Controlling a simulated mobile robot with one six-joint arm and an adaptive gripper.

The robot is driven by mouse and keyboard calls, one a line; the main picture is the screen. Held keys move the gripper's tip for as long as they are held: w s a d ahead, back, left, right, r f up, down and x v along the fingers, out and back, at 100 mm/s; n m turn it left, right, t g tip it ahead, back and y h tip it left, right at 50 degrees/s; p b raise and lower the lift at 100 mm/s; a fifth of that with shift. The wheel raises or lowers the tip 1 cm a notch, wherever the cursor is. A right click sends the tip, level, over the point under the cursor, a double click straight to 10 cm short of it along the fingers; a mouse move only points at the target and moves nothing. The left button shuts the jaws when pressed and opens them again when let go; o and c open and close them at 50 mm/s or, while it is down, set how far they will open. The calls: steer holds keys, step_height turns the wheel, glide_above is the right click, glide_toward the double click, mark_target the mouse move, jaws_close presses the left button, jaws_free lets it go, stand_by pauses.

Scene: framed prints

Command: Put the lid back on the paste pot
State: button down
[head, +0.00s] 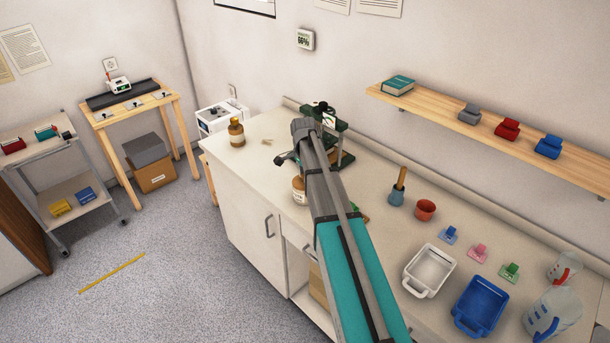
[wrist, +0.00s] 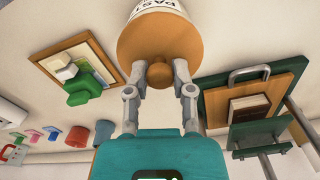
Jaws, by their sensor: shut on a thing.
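In the wrist view my gripper (wrist: 159,85) has its two fingers closed on the round knob of the orange-brown lid (wrist: 158,40). The paste pot (wrist: 155,10), white with dark lettering, shows directly beyond the lid, in line with it. The lid hides the pot's mouth, and I cannot tell whether the lid is fully seated. In the head view the paste pot (head: 299,192) stands upright on the counter beside my arm. My arm hides most of the gripper and the lid there.
A dark green press (head: 343,158) stands behind my arm, close to the pot; it also shows in the wrist view (wrist: 215,105). A brown bottle (head: 236,132) stands to the left. White (head: 429,270) and blue (head: 480,305) trays lie to the right. A wall shelf (head: 430,107) runs above.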

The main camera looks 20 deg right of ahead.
stand_by(0.3)
steer(key=shift+c, duration=2)
jaws_free()
steer(key=o, duration=0.4)
steer(key=shift+s+r, duration=0.1)
steer(key=shift+r+p, duration=3.4)
steer(key=shift+p, duration=0.1)
jaws_close()
